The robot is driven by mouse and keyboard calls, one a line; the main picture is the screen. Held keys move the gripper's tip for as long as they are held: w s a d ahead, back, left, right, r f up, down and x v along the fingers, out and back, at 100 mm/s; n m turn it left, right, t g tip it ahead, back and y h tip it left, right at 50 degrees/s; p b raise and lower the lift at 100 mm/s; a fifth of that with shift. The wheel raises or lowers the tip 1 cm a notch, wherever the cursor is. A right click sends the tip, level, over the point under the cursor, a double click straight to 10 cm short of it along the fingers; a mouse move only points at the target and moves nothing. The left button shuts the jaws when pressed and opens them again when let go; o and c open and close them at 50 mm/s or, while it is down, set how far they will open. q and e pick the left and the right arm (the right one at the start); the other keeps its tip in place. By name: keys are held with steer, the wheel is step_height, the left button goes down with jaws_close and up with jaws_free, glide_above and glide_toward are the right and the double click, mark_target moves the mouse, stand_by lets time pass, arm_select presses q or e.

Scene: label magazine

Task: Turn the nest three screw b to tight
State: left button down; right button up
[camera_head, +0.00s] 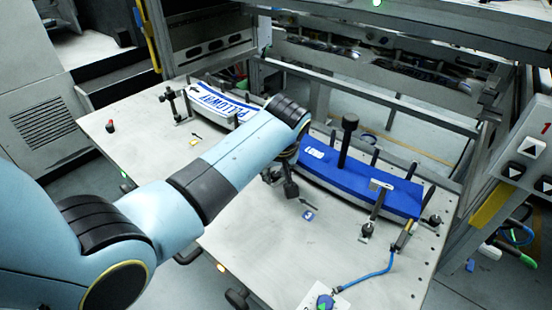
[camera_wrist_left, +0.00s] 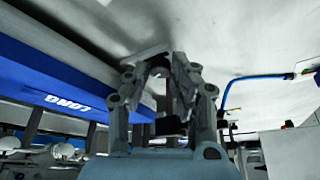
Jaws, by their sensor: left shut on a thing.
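Nest three, marked by a small blue "3" tag (camera_head: 308,215), holds a long curved blue label stack (camera_head: 360,180) with a white "LONG" patch. My left arm reaches across the table to its left front end. My left gripper (camera_head: 280,176) is small and dark there, pointing down at a black screw knob (camera_head: 291,189). In the left wrist view the gripper (camera_wrist_left: 158,75) is shut around a small part, mostly hidden by its fingers. I cannot tell how tight the screw is. Another clamp with a black knob (camera_head: 367,230) stands at the nest's right front.
A tall black post (camera_head: 346,140) rises from the blue stack. Another nest with a "PULLOWAY" label (camera_head: 218,103) is behind my left arm. A blue cable (camera_head: 370,276) crosses the table's front right. The middle front of the table (camera_head: 260,245) is clear.

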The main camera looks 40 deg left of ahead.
arm_select(q)
steer(key=shift+r, duration=0.15)
arm_select(e)
steer(key=shift+r, duration=0.35)
arm_select(q)
steer(key=c, duration=1.4)
jaws_free()
steer(key=v, duration=1.1)
steer(key=shift+s+d+r, duration=0.1)
steer(key=shift+s+r, duration=0.15)
steer(key=shift+r, duration=0.05)
steer(key=shift+s, duration=0.1)
